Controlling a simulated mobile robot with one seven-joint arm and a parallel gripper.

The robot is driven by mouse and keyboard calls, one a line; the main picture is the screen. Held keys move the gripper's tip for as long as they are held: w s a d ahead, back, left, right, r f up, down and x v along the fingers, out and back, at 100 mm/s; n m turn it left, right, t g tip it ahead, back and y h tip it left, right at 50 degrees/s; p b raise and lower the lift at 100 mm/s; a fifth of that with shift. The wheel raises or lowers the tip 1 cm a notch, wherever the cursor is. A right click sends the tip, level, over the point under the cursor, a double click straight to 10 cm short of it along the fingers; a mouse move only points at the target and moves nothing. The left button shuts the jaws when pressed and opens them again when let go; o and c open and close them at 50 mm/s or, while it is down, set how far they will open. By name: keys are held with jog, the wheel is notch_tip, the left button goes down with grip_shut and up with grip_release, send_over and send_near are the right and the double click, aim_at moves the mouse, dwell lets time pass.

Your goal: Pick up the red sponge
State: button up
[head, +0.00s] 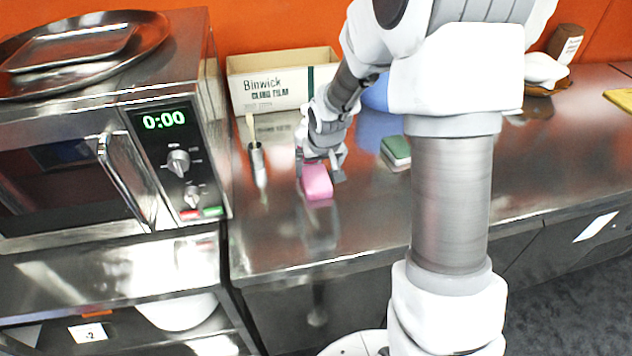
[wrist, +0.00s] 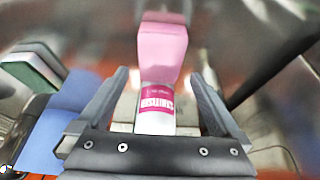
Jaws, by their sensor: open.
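No plainly red sponge shows. A pink block-like object (head: 317,181) stands on the steel counter at my gripper (head: 320,169); it also shows at the top of the wrist view (wrist: 162,48). Directly below it there, a white surface with a magenta label (wrist: 156,103) reads "SANITISER". I cannot tell whether the two are one bottle. My gripper is open, and its fingers (wrist: 160,76) lie on either side of the labelled part. I cannot tell whether they touch it. A green sponge (head: 396,149) lies to the right, also at the left of the wrist view (wrist: 33,67).
A Binwick cling film box (head: 280,80) stands behind my gripper. A blue thing (head: 375,95) is behind my arm. The counter front is clear.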

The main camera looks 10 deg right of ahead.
aim_at(316, 179)
jog(key=shift+s+x, duration=0.1)
jog(key=shift+x, duration=1.15)
jog(key=shift+s+x, duration=0.15)
jog(key=shift+x, duration=1.15)
jog(key=shift+f+b, duration=0.3)
jog(key=shift+b, duration=0.15)
jog(key=c, duration=1.3)
jog(key=shift+r, duration=0.1)
